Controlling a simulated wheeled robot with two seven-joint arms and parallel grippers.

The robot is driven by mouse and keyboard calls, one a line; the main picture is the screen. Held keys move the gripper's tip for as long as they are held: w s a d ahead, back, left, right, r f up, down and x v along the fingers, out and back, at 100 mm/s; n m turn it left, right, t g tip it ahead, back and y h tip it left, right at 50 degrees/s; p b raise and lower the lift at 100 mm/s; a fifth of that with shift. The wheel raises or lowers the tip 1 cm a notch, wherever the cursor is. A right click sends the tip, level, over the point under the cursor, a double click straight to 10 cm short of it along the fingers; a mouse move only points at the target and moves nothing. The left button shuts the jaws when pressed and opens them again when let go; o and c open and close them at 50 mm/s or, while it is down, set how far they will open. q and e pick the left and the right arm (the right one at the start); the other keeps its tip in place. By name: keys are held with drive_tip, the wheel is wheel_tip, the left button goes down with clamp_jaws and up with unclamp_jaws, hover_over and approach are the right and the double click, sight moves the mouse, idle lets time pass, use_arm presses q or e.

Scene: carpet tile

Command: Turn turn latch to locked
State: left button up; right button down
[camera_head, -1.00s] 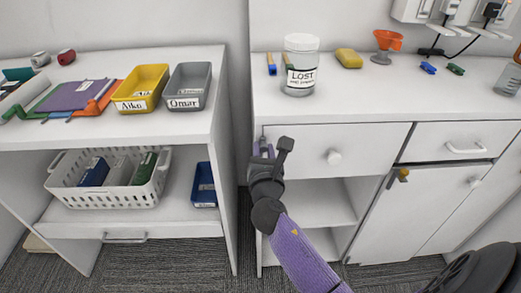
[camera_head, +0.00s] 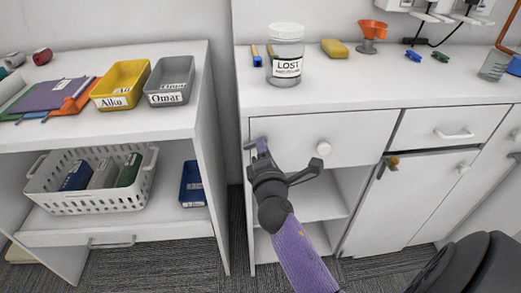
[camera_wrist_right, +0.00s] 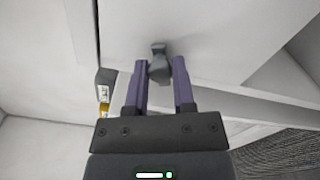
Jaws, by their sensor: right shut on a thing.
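The turn latch is a small grey piece (camera_wrist_right: 159,68) on the white front in the right wrist view. It sits between the two purple fingers of my right gripper (camera_wrist_right: 160,80), which is shut on it. In the head view, my right gripper (camera_head: 260,148) is at the upper left corner of the drawer front, where a grey bit of the latch (camera_head: 250,144) shows beside the fingers. The fingers hide most of the latch there, and I cannot read its locked or unlocked marking. My left gripper is out of view.
A LOST jar (camera_head: 286,55) stands on the counter above. A shelf with a white basket (camera_head: 85,180) is left.

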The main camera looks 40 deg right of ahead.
drive_tip(key=m, duration=0.1)
drive_tip(key=f+m+b, duration=0.1)
drive_tip(key=m, duration=0.2)
drive_tip(key=shift+s+d+f+m, duration=0.1)
drive_tip(key=shift+f+m, duration=0.2)
drive_tip(key=shift+f, duration=0.05)
idle(0.5)
drive_tip(key=shift+c, duration=2.4)
unclamp_jaws()
drive_tip(key=shift+o, duration=0.2)
